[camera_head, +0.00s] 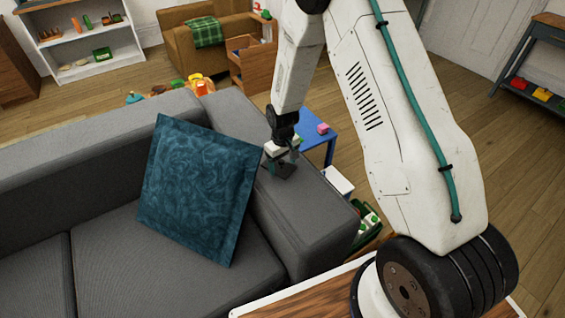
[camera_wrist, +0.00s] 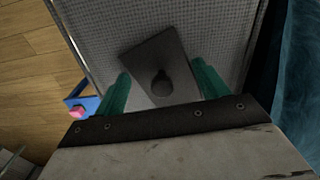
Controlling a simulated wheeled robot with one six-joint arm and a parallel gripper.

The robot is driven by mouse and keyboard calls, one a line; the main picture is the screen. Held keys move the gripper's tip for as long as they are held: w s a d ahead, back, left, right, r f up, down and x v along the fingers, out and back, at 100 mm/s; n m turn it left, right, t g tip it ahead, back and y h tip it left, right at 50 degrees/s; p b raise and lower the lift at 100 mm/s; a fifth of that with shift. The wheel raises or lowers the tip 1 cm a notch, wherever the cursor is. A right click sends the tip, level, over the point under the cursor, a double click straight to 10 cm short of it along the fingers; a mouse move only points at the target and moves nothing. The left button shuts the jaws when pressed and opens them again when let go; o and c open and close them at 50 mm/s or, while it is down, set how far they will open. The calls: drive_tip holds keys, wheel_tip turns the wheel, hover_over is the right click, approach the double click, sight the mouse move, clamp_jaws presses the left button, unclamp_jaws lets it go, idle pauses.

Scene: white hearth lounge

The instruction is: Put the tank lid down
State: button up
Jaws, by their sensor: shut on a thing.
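The tank lid (camera_wrist: 150,52) is a flat dark rectangle with a round knob, seen from above in the wrist view. It sits at an angle over the grey sofa arm (camera_head: 300,205). In the head view the lid (camera_head: 277,172) is a small dark patch at the sofa arm's top. My gripper (camera_head: 281,157) points down there, with its green fingers on either side of the knob, shut on the lid. I cannot tell whether the lid touches the fabric or hangs just above it. The fingers partly hide it in the head view.
A teal cushion (camera_head: 195,190) leans on the sofa left of the arm. A blue table (camera_head: 318,142) with a pink block (camera_head: 323,128) stands beyond the sofa arm. A green crate (camera_head: 368,222) with bottles is on the floor to the right. The arm's front part is bare.

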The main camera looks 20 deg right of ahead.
drive_tip(key=o, duration=1)
